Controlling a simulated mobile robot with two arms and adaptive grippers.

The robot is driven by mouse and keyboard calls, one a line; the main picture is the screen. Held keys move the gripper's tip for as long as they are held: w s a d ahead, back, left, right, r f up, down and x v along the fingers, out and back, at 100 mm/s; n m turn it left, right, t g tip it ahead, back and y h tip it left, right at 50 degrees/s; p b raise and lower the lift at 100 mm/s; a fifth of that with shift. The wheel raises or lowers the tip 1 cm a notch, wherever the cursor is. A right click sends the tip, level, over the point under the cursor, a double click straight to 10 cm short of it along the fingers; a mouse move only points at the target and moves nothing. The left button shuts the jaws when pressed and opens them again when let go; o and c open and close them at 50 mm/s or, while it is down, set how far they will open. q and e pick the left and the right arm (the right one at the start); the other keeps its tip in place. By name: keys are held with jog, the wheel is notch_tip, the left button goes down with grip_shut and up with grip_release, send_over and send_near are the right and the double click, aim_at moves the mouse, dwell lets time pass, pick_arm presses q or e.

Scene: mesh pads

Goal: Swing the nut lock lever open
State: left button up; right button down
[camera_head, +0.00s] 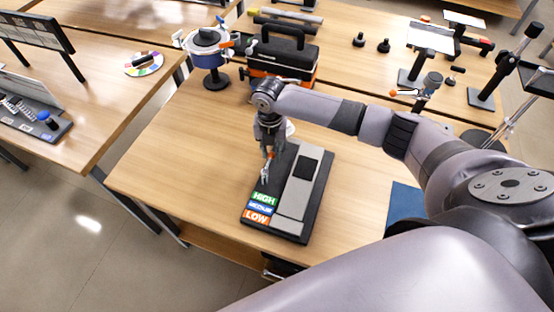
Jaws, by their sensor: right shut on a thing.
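A black device (318,200) with a grey raised panel and coloured HIGH, MEDIUM and LOW labels lies on the near wooden table. My right gripper (266,172) points down over the left side of this device, just beyond the HIGH label. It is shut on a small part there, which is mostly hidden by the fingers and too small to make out. I cannot tell for certain which part is the nut lock lever, or whether it is the part in the fingers. My left gripper is not in view.
A blue-and-white round device (208,50) on a black stand and a black-and-orange toolbox (282,58) stand behind my arm. A small stand with an orange-tipped part (407,93) is to the right. The table (180,160) left of the black device is clear.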

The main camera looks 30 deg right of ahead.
jog(key=shift+a, duration=0.1)
jog(key=shift+w+a, duration=0.6)
jog(key=shift+a, duration=0.25)
jog(key=shift+w+a, duration=0.1)
jog(key=shift+a, duration=0.05)
jog(key=shift+w+a, duration=0.2)
jog(key=shift+a, duration=0.95)
jog(key=c, duration=2.4)
grip_release()
jog(key=c, duration=1.2)
grip_release()
jog(key=shift+a, duration=0.2)
